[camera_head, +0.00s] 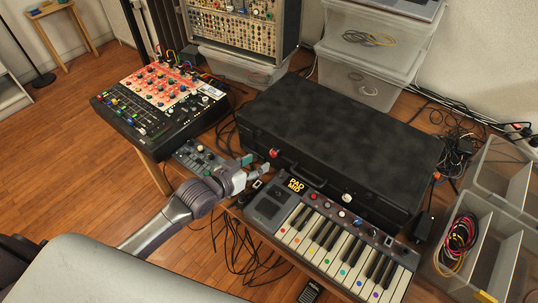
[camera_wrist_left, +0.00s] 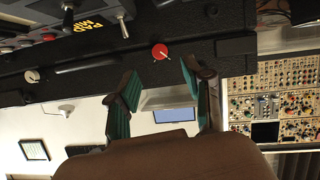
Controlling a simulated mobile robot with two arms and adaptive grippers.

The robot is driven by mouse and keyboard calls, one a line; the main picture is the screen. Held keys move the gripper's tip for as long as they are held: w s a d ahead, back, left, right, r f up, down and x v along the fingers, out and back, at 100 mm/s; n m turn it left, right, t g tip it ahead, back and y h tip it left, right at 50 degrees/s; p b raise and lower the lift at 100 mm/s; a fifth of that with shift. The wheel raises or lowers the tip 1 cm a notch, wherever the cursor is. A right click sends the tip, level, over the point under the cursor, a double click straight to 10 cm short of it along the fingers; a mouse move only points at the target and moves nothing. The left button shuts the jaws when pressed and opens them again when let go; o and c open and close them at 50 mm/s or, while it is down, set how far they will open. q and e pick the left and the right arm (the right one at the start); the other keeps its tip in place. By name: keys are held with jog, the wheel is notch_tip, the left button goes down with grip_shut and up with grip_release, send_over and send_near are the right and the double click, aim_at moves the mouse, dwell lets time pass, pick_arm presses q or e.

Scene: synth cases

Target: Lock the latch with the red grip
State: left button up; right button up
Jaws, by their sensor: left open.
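The black case (camera_head: 345,135) lies closed on the table, and its front wall faces my left arm. The latch with the red grip (camera_head: 274,153) is on the left part of that front wall. It also shows in the left wrist view as a round red grip (camera_wrist_left: 160,52). A second latch with a white grip (camera_head: 347,197) is further right, also seen in the left wrist view (camera_wrist_left: 32,76). My left gripper (camera_head: 253,168) is open just in front of the red grip. In the left wrist view its teal-padded fingers (camera_wrist_left: 160,78) stand apart, with the red grip beyond the gap, seemingly untouched. My right gripper is not in view.
A keyboard (camera_head: 330,240) lies close in front of the case. A small control box (camera_head: 198,157) and a mixer (camera_head: 160,98) are to the left. A modular synth rack (camera_head: 245,25) stands behind. Loose cables hang below the table edge.

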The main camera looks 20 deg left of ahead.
aim_at(272, 154)
pick_arm(q)
jog(key=x, duration=0.7)
grip_shut()
